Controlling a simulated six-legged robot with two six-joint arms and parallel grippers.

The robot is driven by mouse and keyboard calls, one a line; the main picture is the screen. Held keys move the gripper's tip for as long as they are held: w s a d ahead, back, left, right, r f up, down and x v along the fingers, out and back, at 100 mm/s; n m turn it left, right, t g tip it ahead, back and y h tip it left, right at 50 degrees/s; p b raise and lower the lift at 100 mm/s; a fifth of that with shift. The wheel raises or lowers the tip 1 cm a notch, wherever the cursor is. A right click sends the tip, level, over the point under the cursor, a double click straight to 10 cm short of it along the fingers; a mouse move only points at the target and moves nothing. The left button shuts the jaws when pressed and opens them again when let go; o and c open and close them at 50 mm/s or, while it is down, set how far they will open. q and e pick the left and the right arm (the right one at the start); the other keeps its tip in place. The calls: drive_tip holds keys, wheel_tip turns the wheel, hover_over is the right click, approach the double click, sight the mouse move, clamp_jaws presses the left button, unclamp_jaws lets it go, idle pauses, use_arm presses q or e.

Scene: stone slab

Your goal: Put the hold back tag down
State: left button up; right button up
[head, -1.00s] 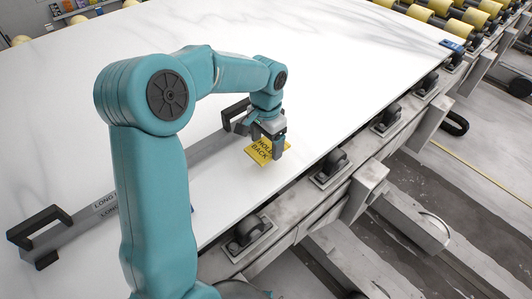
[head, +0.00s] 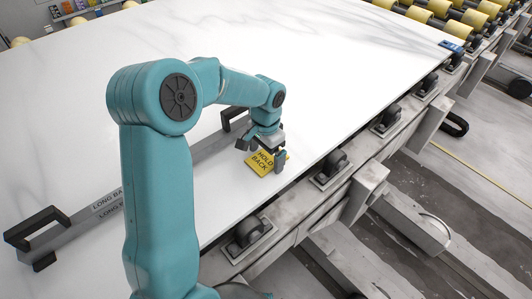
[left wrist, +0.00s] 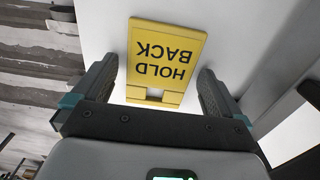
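The yellow hold back tag (head: 262,163) lies on the white stone slab (head: 330,75), near its right-hand edge. Its black words HOLD BACK face up. My left gripper (head: 262,154) is open over it, one finger on each side. In the left wrist view the tag (left wrist: 164,58) shows upside down between the spread fingers, with a gap on both sides. The slot at its near end is seen there. My right gripper is in neither view.
A long grey bar (head: 86,222) with black handles lies on the slab, partly behind my left arm. Rollers and a metal frame (head: 310,208) run along the slab's right edge. A small blue item (head: 451,46) lies at the far right corner. The slab's middle is clear.

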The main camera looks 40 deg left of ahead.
sight(266, 159)
use_arm(q)
drive_tip(key=shift+r, duration=0.3)
wheel_tip(266, 159, up, 12)
drive_tip(key=p, duration=0.1)
drive_tip(key=shift+f, duration=0.15)
idle(0.3)
